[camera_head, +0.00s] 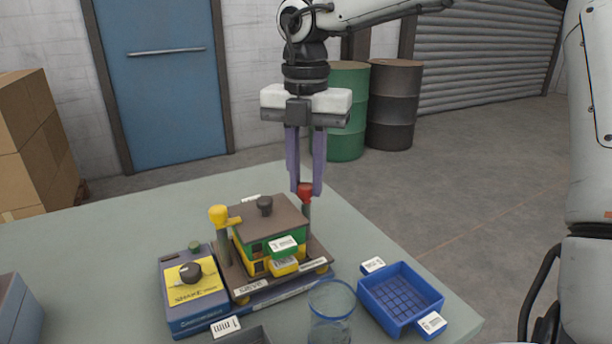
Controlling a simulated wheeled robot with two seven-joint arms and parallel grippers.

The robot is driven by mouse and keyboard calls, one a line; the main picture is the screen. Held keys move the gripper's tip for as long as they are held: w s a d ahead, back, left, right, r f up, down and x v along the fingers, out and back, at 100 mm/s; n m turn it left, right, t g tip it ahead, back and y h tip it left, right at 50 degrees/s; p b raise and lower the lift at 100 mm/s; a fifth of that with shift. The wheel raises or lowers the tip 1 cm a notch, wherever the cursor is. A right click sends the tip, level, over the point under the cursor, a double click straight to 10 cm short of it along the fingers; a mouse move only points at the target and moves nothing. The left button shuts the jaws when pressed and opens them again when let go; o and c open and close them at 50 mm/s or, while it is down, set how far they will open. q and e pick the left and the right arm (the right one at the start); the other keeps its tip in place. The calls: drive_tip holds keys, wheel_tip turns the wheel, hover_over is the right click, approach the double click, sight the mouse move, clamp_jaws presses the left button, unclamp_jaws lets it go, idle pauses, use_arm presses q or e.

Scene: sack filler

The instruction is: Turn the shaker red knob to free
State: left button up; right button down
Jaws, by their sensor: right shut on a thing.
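The shaker (196,315) stands on the table, with a sieve stack (262,240) of green and yellow layers under a brown lid on its plate. The red knob (305,190) tops a dark post at the stack's back right. A yellow knob (218,214) tops the post at its left, with a yellow arm reaching over the lid. My right gripper (305,188) points straight down from above, its purple fingers shut on the red knob. My left gripper is not in view.
A blue basket (400,296) and a clear glass beaker (331,312) stand right of and in front of the shaker. A grey-blue box edge (20,310) shows at the left. The table (110,235) is clear at the back left.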

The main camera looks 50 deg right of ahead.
sight(306, 185)
drive_tip(key=c, duration=1.5)
unclamp_jaws()
drive_tip(key=shift+c, duration=0.2)
wheel_tip(306, 185, up, 10)
drive_tip(key=p, duration=0.1)
drive_tip(key=shift+r, duration=0.2)
